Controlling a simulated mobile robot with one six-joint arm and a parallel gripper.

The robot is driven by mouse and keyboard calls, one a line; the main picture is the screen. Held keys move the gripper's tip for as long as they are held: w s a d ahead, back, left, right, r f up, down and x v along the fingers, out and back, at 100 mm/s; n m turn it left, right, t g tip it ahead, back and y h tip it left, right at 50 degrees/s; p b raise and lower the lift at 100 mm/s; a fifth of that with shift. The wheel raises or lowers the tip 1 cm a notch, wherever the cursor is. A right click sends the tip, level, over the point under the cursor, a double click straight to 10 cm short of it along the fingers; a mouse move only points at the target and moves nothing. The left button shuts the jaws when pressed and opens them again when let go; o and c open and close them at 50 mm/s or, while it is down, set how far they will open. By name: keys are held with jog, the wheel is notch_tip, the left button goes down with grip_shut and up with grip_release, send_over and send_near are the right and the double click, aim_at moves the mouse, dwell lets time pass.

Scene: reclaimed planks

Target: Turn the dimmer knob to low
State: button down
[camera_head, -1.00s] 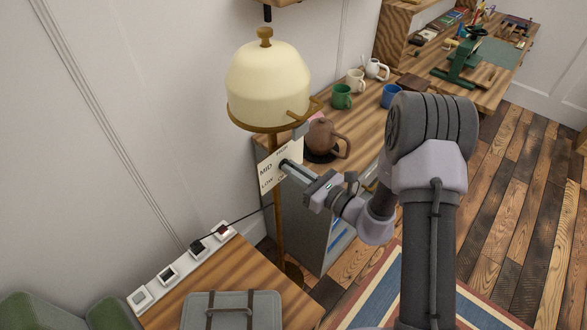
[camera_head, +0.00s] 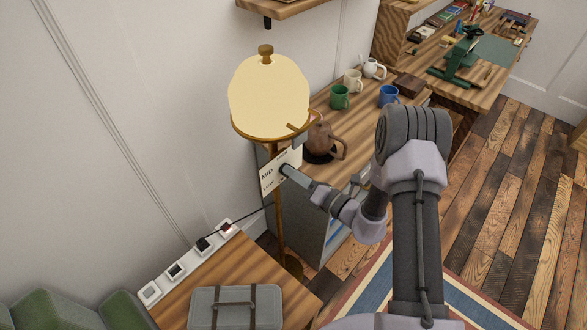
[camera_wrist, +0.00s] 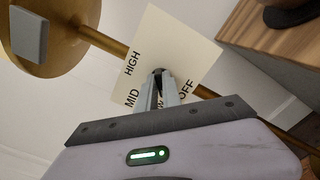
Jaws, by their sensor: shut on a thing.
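The floor lamp has a cream dome shade (camera_head: 268,95), which glows evenly, on a brass pole (camera_head: 277,225). A pale label plate (camera_head: 270,178) is fixed at the pole. In the wrist view the plate (camera_wrist: 178,45) reads HIGH, MID and OFF, with a partly hidden word between MID and OFF. My gripper (camera_head: 287,170) is at the plate, its fingers shut on the dark dimmer knob (camera_wrist: 158,72). The fingers cover most of the knob, and I cannot tell which word it points to.
A wooden bench with mugs (camera_head: 339,97) and a brown teapot (camera_head: 322,138) stands close behind the gripper. A low table with a grey case (camera_head: 235,308) and a power strip (camera_head: 188,262) is in front. A wooden shelf (camera_head: 285,8) hangs above the lamp.

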jog(key=shift+m+p, duration=0.45)
jog(key=shift+m, duration=0.55)
jog(key=shift+f, duration=0.1)
jog(key=c, duration=1.5)
grip_release()
jog(key=p+v, duration=0.2)
jog(key=v, duration=1.5)
jog(key=shift+s+d, duration=0.15)
jog(key=shift+d, duration=0.05)
